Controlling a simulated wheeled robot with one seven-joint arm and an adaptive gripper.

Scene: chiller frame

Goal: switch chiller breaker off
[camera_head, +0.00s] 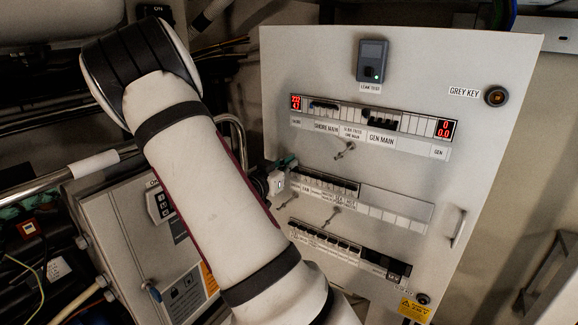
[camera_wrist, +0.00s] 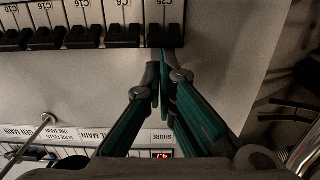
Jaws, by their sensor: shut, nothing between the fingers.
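The white breaker panel (camera_head: 400,165) stands in front of me with three rows of breakers. My gripper (camera_head: 289,161) is at the left end of the middle row (camera_head: 330,183) in the head view. In the wrist view, which looks upside down, my gripper's green fingers (camera_wrist: 160,68) are together and empty. Their tips are at the lower edge of the end breaker, marked C25 (camera_wrist: 166,36); I cannot tell whether they touch it. Several black toggles (camera_wrist: 84,37) line up beside it. The label naming the chiller breaker is not legible in either view.
Slide locks (camera_head: 345,150) stick out between the rows. The top row (camera_head: 375,120) carries red displays and SHORE MAIN and GEN MAIN labels. A grey box (camera_head: 130,240) and a metal rail (camera_head: 80,165) stand left of the panel. Bare panel lies beyond the C25 end.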

